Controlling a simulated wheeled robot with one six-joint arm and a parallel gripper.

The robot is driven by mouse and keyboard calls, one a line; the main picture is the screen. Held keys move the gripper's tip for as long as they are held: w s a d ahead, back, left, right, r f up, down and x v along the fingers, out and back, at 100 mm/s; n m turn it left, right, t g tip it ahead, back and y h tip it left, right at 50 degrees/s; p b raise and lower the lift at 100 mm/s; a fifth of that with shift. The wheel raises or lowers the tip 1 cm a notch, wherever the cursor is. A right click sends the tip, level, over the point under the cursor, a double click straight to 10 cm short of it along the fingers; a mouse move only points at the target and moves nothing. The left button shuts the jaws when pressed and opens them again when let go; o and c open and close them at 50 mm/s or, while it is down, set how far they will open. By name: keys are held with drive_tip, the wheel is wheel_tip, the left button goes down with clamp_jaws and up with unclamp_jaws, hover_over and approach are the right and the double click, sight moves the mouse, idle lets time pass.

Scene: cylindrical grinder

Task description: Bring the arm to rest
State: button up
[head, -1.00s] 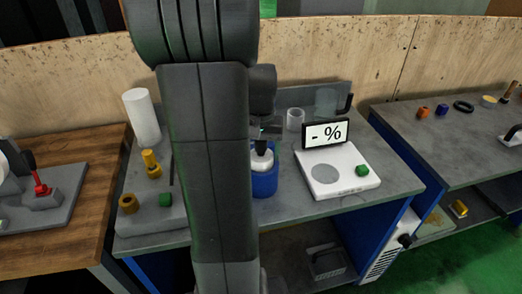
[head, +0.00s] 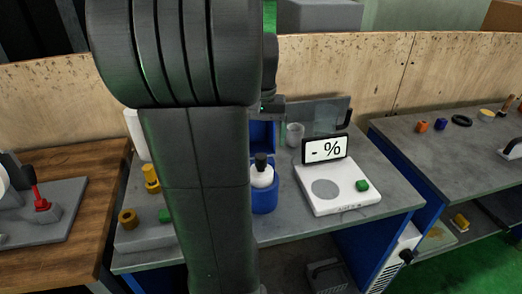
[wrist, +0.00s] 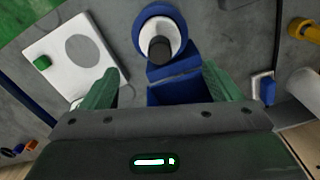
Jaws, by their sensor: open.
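My gripper (wrist: 160,88) shows in the wrist view with its two green fingers spread apart and nothing between them. In the head view my arm fills the left middle, and only a small part of the gripper (head: 268,106) shows beside it, above the blue holder (head: 264,202). A white round piece (head: 262,178) with a black knob sits upright in that holder. The wrist view looks down on the black knob (wrist: 160,50), beyond the fingertips and apart from them.
A white device (head: 340,193) with a "- %" display (head: 325,149) and a green piece (head: 362,185) stands right of the holder. A clear cup (head: 295,134) is behind. Yellow parts (head: 151,178) and a white cylinder (head: 136,130) stand left of my arm, partly hidden. A wooden panel (head: 340,70) closes the back.

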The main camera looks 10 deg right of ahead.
sight(261, 155)
drive_tip(key=shift+r, duration=0.9)
drive_tip(key=shift+f, duration=0.15)
wheel_tip(261, 155, down, 12)
drive_tip(key=shift+r, duration=0.2)
drive_tip(key=shift+r+p, duration=1.2)
drive_tip(key=shift+r, duration=0.3)
drive_tip(key=shift+f, duration=0.1)
